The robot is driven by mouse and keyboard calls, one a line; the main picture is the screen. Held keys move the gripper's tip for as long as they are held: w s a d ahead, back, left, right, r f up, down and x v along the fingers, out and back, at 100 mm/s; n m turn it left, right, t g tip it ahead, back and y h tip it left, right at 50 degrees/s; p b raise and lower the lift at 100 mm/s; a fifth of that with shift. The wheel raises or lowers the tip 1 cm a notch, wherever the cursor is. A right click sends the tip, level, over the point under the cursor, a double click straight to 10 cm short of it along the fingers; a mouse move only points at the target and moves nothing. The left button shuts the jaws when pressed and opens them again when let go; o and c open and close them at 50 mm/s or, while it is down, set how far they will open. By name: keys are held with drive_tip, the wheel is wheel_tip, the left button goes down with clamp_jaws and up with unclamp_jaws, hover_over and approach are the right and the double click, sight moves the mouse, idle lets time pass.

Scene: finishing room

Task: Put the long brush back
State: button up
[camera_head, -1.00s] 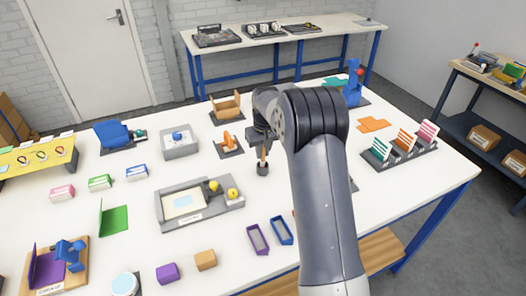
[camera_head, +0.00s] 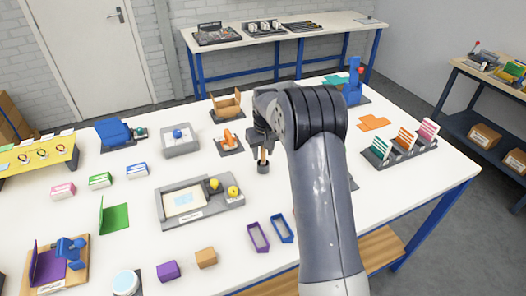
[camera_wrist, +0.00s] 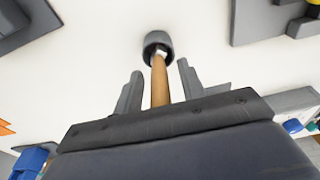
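The long brush shows as a wooden handle (camera_wrist: 159,82) with a pale ferrule. Its lower end is inside a dark round cup (camera_wrist: 157,43). In the head view the brush handle (camera_head: 263,154) stands about upright in the cup (camera_head: 263,168) on the white table. My gripper (camera_wrist: 158,80) is around the handle, with one finger on each side. A gap shows between the handle and each finger, so it is open. The bristles are hidden in the cup, and the handle's top is hidden by my gripper.
A grey tray with yellow knobs (camera_head: 200,218) lies left of the cup. An orange item on a dark base (camera_head: 228,141) is close by on the left. A purple frame (camera_head: 258,238) and a blue frame (camera_head: 282,229) lie nearer. A card rack (camera_head: 410,158) stands right.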

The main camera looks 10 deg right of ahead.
wheel_tip(320, 180, up, 12)
drive_tip(key=s+b, duration=0.1)
drive_tip(key=shift+s+d+b, duration=0.15)
drive_tip(key=shift+s+b, duration=0.05)
drive_tip(key=shift+b, duration=0.1)
